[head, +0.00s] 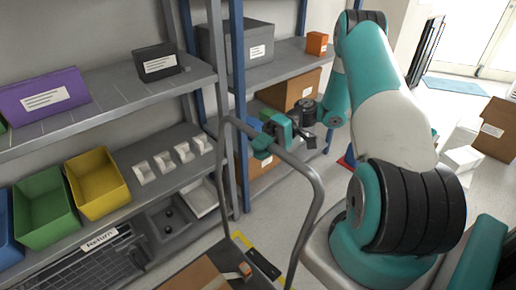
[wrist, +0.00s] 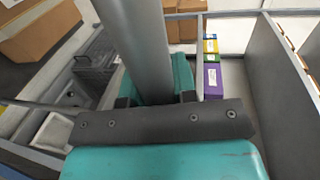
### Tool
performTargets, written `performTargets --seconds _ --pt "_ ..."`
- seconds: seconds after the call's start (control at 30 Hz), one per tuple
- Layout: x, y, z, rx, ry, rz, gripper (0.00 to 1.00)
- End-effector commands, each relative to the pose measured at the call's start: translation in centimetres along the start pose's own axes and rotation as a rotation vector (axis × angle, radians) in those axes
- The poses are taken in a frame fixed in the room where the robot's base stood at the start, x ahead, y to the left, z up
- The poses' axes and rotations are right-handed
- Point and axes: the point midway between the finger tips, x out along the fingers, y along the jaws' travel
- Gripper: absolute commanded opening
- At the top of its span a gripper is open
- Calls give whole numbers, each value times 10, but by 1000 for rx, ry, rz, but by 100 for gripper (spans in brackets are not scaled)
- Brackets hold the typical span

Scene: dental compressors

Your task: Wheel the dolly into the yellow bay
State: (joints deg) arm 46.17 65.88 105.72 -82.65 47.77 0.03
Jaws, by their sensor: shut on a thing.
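The dolly is partly in the head view: its grey tube handle (head: 308,178) arches up in the middle, and its deck (head: 178,262) with a brown load (head: 205,275) is cut off by the bottom edge. My gripper (head: 267,150) is shut on the top bar of the handle. In the wrist view the grey tube (wrist: 135,45) runs between the teal fingers (wrist: 157,92). Yellow floor marking (head: 240,238) shows in a short strip beside the dolly, near a dark patch. The rest of the bay is hidden or out of view.
Shelving (head: 110,115) with a purple bin (head: 45,97), green bin (head: 45,205) and yellow bin (head: 97,182) lines the left. A second rack (head: 270,68) stands behind the handle. Cardboard boxes (head: 495,130) lie at the right. Some clear floor (head: 285,205) shows beyond the handle.

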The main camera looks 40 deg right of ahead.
Motion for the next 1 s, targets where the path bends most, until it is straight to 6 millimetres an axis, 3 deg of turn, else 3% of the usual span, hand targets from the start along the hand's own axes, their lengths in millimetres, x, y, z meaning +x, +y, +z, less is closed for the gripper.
performTargets --seconds 0.17,0.2,0.27,0.63,0.87,1.0 --pt "0 -1 -2 -3 6 2 0" --pt "0 -1 -2 -3 5 2 35" --pt "0 -1 -2 -3 4 2 49" --pt "0 -3 -1 -1 2 1 52" --pt "-6 -30 -1 -4 2 2 52" --pt "-11 -56 -1 -6 3 0 81"
